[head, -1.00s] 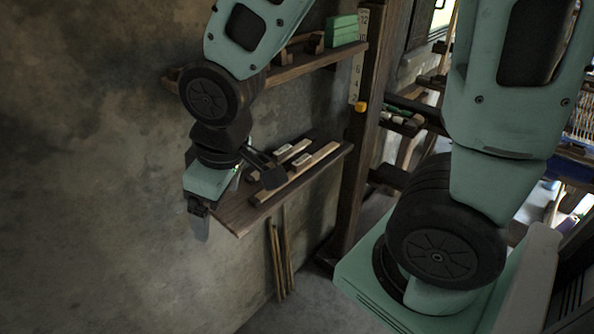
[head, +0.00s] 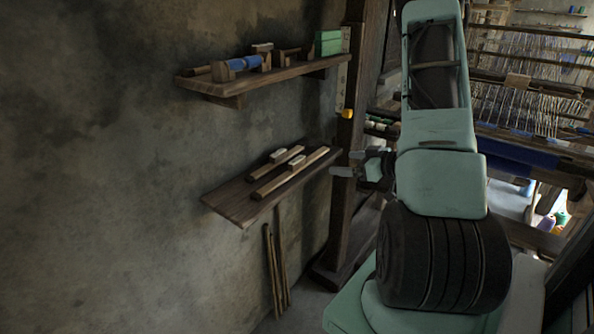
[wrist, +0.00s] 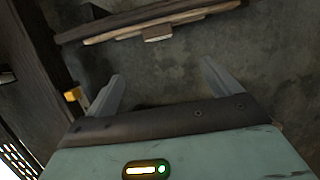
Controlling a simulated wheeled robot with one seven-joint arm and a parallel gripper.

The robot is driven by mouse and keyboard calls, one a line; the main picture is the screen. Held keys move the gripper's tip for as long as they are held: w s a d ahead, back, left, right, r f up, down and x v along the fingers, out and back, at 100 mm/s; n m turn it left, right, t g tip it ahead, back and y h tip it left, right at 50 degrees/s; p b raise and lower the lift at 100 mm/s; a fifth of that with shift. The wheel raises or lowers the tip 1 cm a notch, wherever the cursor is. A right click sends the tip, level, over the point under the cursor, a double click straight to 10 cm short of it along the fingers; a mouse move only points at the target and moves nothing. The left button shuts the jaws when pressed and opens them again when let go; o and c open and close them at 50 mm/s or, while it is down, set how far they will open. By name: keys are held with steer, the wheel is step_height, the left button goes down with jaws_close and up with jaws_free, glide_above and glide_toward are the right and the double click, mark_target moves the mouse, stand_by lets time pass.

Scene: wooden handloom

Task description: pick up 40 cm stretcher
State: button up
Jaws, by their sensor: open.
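Two wooden stretcher bars lie on the lower wall shelf (head: 232,205). The one nearer the wall (head: 263,170) looks shorter; the one nearer the front edge (head: 278,180) looks longer. Each carries a pale block or tag, and I cannot read which is the 40 cm stretcher. My gripper (head: 346,163) is open and empty, just right of the shelf's right end, with its fingers pointing left. In the wrist view my open fingers (wrist: 162,72) have bare wall between them. Bars with a pale block (wrist: 157,33) show beyond the fingertips at the top, apparently upside down.
An upper shelf (head: 215,88) holds a blue roll (head: 243,63), wooden pieces and green boxes (head: 328,43). Thin sticks (head: 275,270) lean below the lower shelf. The loom is at the right.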

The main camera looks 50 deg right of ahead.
steer(key=p, duration=0.3)
glide_toward(300, 161)
steer(key=w, duration=0.4)
steer(key=p+x, duration=0.1)
steer(key=x, duration=0.1)
steer(key=f+x, duration=0.1)
steer(key=x, duration=0.2)
steer(key=shift+s+p, duration=0.1)
steer(key=shift+p, duration=0.25)
steer(key=c, duration=1.2)
